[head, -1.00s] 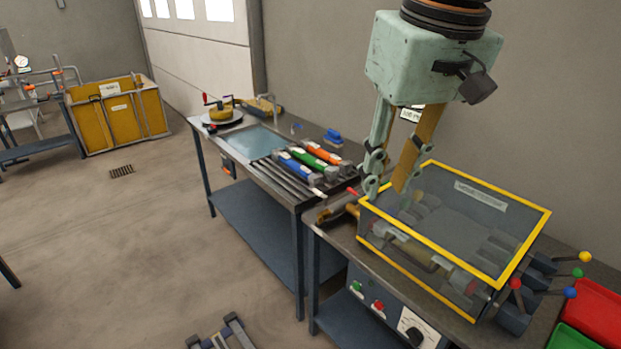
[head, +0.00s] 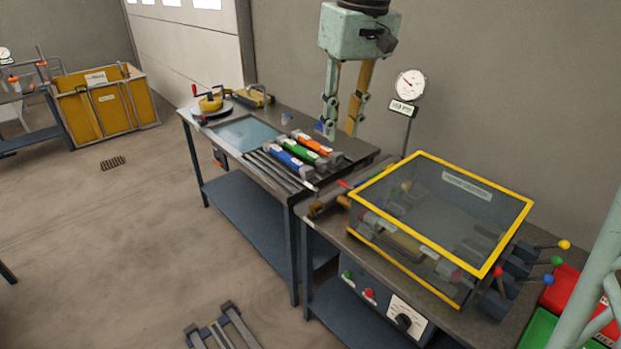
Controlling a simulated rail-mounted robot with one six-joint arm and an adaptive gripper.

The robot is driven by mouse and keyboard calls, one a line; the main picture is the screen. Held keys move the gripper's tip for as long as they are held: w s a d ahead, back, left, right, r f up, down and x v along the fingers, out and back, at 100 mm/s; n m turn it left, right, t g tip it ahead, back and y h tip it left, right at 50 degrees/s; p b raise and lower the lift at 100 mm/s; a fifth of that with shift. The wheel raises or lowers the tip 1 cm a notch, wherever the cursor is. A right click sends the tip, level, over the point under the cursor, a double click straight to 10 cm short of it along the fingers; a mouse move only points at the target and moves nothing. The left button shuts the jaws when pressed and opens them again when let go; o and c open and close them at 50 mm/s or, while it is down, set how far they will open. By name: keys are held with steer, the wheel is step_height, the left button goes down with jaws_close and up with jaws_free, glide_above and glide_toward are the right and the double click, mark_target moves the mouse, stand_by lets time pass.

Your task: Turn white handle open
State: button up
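My gripper (head: 341,130) hangs under its pale green housing, above the back right part of the left bench. Its two fingers, one green and one brownish yellow, point down with a gap between them and nothing held. I cannot make out a white handle in the head view. A brass-coloured fitting (head: 318,208) sits at the left end of the right bench, with a small red-tipped lever (head: 345,184) beside it. The gripper is above and behind these, apart from them.
A yellow-framed clear box (head: 440,215) covers much of the right bench. Ball-tipped levers (head: 520,270) stand at its right. A gauge (head: 410,85) rises on a post behind. Blue, green and orange cylinders (head: 305,150) lie on the left bench.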

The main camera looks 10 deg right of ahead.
steer(key=w+f+n+p, duration=0.1)
steer(key=w+f+p, duration=0.2)
steer(key=w+f, duration=0.4)
steer(key=w+d+f+n+g+p, duration=0.1)
steer(key=w+f+p, duration=0.2)
steer(key=w+f, duration=0.4)
steer(key=w+d+f+n+g+y+p, duration=0.1)
steer(key=w+f, duration=0.7)
steer(key=w, duration=0.9)
steer(key=shift+w+p, duration=0.15)
steer(key=shift+p, duration=0.75)
steer(key=shift+f, duration=0.1)
steer(key=shift+s+a+f+p, duration=0.2)
steer(key=shift+a+f, duration=0.15)
steer(key=shift+f, duration=1.85)
steer(key=shift+s+a+f+p, duration=0.1)
steer(key=shift+s+a+f, duration=0.25)
steer(key=shift+f, duration=1.9)
steer(key=shift+s+a+f+p, duration=0.15)
steer(key=shift+a+f, duration=0.25)
steer(key=shift+f, duration=1.8)
jaws_close()
